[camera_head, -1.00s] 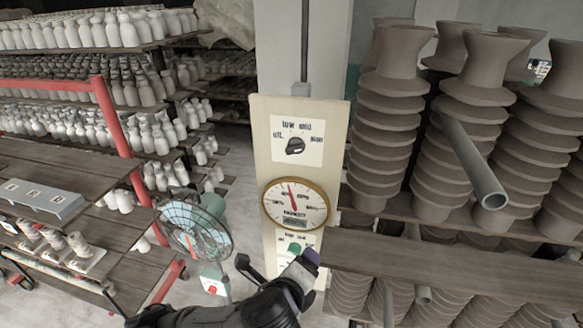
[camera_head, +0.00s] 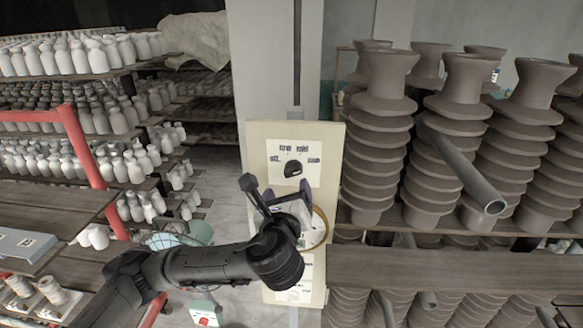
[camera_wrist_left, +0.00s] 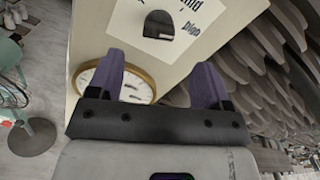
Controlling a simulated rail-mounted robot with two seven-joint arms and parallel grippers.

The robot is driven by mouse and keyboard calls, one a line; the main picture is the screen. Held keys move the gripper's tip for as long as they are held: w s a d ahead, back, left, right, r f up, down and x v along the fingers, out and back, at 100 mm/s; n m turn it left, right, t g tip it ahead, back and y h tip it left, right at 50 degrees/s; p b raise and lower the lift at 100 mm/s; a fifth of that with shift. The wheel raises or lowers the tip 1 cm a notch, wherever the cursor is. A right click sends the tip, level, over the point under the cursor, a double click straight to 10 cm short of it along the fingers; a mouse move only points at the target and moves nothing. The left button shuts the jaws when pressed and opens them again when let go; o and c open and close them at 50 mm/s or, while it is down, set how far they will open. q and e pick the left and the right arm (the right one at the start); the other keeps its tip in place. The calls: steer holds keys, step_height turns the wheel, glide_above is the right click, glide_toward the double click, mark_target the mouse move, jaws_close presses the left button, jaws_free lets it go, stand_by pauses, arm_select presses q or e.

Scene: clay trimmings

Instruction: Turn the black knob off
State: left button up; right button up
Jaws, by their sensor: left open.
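The black knob (camera_head: 293,169) sits on a white label card (camera_head: 314,172) with lettering around it, high on a cream upright panel (camera_head: 332,145). The knob also shows at the top of the left wrist view (camera_wrist_left: 158,23). My left gripper (camera_head: 291,189) is just below the knob in the head view, its two purple fingers apart and empty. In the left wrist view the fingers (camera_wrist_left: 160,68) stand below the knob, with a gap to it. The knob's exact pointer direction is hard to read. My right gripper is not in view.
A round brass-rimmed gauge (camera_head: 320,228) is below the knob, partly hidden by my left gripper. Stacks of brown ribbed clay pieces (camera_head: 378,140) and a grey pipe (camera_head: 462,170) stand close on the right. Shelves of white bottles (camera_head: 85,55) and a fan are on the left.

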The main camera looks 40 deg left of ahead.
mark_target(292, 172)
arm_select(q)
steer(key=p+x, duration=0.2)
steer(key=x, duration=0.4)
steer(key=shift+w+a+r, duration=0.1)
steer(key=shift+w+a, duration=0.2)
steer(key=shift+p+x, duration=0.35)
steer(key=shift+x, duration=0.55)
steer(key=c, duration=0.9)
